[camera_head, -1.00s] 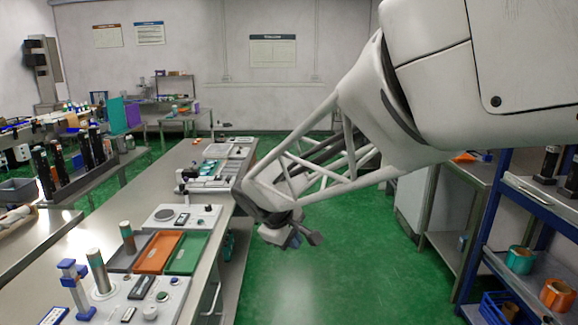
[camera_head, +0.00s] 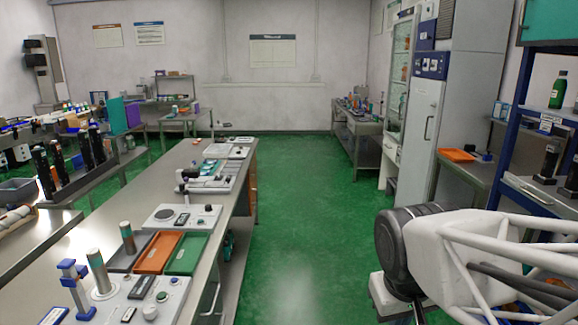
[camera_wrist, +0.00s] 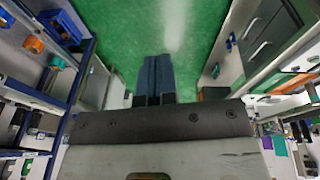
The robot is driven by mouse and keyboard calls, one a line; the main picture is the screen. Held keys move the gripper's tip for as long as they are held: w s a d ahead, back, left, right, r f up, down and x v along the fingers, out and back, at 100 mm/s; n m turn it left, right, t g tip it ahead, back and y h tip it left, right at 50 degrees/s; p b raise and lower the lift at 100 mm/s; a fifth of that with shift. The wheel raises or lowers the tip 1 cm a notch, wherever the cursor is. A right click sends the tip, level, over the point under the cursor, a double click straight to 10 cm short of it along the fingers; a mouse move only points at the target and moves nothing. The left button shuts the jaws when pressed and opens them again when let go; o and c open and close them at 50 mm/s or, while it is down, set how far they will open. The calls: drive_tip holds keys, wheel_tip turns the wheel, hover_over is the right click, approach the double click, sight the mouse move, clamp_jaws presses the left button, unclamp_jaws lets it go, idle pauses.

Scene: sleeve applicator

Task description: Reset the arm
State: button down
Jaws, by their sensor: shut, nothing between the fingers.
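My gripper (camera_wrist: 155,78) shows in the wrist view with its two dark blue fingers side by side and touching. Nothing is between them, and they point over the green floor. In the head view my arm is folded low at the right, with its wrist near the bottom edge. The fingers cannot be made out there. The workbench (camera_head: 222,215) runs along the left of the head view, apart from my arm.
On the bench are a grey tray (camera_head: 126,256), an orange tray (camera_head: 158,252), a green tray (camera_head: 188,252) and a blue stand (camera_head: 75,283). A blue shelf rack (camera_head: 505,135) stands close to my arm at the right. The green floor (camera_head: 290,210) between is clear.

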drive_tip(key=shift+m+y, duration=0.4)
drive_tip(key=shift+m, duration=0.4)
drive_tip(key=shift+s+d+f, duration=0.15)
drive_tip(key=shift+s, duration=0.55)
drive_tip(key=shift+s+d+f, duration=0.2)
drive_tip(key=shift+s, duration=0.55)
drive_tip(key=shift+s+d+f, duration=0.15)
drive_tip(key=shift+s, duration=0.55)
